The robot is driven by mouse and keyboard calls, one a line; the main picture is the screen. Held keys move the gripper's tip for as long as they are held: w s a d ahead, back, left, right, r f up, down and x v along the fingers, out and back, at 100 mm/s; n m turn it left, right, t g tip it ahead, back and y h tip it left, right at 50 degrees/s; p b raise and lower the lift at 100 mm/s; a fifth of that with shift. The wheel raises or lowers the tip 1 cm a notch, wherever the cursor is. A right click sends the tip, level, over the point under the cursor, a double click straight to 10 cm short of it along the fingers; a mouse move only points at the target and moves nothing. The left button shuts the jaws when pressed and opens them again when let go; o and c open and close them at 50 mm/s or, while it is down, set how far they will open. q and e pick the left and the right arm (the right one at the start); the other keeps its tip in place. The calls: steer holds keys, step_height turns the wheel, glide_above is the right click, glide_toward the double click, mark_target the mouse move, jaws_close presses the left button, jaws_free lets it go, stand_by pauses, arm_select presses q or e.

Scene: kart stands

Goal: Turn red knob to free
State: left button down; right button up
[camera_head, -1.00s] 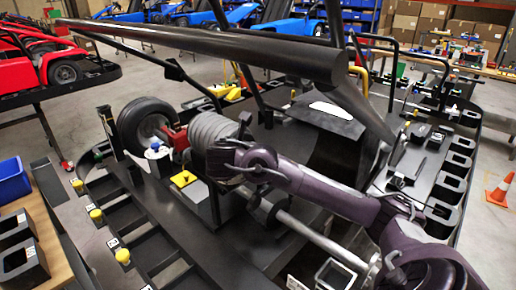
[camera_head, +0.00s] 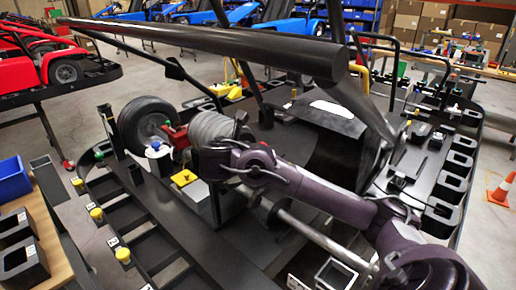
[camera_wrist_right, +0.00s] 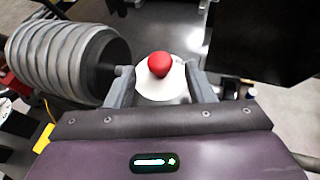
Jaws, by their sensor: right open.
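The red knob (camera_wrist_right: 159,64) sits on a round white disc (camera_wrist_right: 162,82) in the right wrist view. My right gripper (camera_wrist_right: 160,72) is open, with one finger on each side of the disc and knob. I cannot tell whether the fingers touch the disc. In the head view my right gripper (camera_head: 215,158) reaches in from the right beside the grey ribbed cylinder (camera_head: 210,127), and the knob is hidden there. My left gripper is not in view.
The ribbed cylinder (camera_wrist_right: 68,58) is close to the left of my right gripper. A thick black bar (camera_head: 230,45) crosses above the kart stand. A black wheel (camera_head: 147,124), a red bracket (camera_head: 176,137) and a yellow block (camera_head: 184,177) stand left of the gripper.

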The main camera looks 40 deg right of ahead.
steer(key=shift+v, duration=1.15)
steer(key=p+v, duration=0.1)
steer(key=p, duration=0.1)
steer(key=p+v, duration=0.1)
steer(key=shift+a+r+p, duration=0.2)
steer(key=shift+r+p, duration=0.15)
steer(key=shift+r, duration=0.05)
steer(key=shift+s+a+p, duration=0.2)
steer(key=shift+s+p, duration=0.05)
steer(key=shift+p, duration=0.25)
steer(key=shift+a+f, duration=0.1)
steer(key=shift+f, duration=0.1)
steer(key=shift+f, duration=0.1)
